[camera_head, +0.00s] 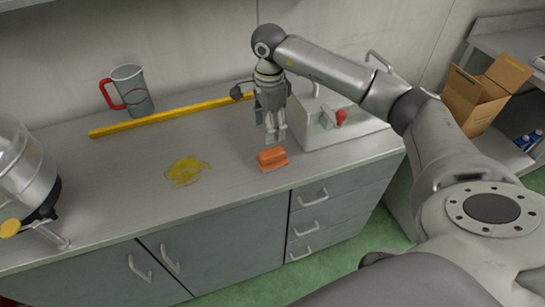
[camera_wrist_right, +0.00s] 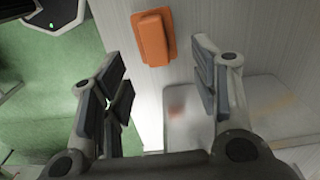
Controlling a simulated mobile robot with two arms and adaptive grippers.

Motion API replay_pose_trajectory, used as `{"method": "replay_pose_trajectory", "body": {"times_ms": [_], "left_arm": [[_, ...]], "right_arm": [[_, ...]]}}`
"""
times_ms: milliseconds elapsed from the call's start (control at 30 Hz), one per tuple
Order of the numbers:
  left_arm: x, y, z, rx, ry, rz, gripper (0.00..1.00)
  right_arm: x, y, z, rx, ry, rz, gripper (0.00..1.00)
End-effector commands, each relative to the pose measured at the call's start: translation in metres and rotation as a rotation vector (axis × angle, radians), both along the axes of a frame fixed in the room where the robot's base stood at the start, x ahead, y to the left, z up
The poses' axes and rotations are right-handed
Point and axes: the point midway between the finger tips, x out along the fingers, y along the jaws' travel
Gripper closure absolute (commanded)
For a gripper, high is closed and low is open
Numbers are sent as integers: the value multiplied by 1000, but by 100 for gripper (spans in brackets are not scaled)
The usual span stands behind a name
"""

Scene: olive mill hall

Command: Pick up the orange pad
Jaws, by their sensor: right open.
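The orange pad (camera_head: 272,159) lies on the grey counter (camera_head: 225,186) near its front edge, above the drawers. It is a small block with a wider base. In the right wrist view the orange pad (camera_wrist_right: 153,38) shows beyond the fingertips, between the two fingers in picture width. My right gripper (camera_head: 275,137) points down just above and behind the pad, apart from it. In the right wrist view my right gripper (camera_wrist_right: 160,85) is open with nothing between its fingers. My left gripper is not in view.
A yellow puddle-like stain (camera_head: 186,171) lies left of the pad. A yellow bar (camera_head: 165,119) and a jug with a red handle (camera_head: 130,91) are behind. A white box-like unit with a red knob (camera_head: 341,117) stands close right of the gripper. A glass-topped machine (camera_head: 25,170) stands far left.

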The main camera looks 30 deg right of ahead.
Motion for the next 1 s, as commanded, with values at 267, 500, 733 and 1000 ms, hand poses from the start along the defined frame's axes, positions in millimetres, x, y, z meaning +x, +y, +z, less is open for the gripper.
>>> {"method": "replay_pose_trajectory", "body": {"times_ms": [267,500,733,1000], "left_arm": [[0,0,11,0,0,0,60],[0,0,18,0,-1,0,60],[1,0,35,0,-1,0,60],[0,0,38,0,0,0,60]], "right_arm": [[-2,-2,-40,-5,8,-2,45],[-4,-1,-58,-4,7,0,45],[-10,-2,-88,-2,7,-1,45],[-9,-3,-106,-2,4,-1,45]]}}
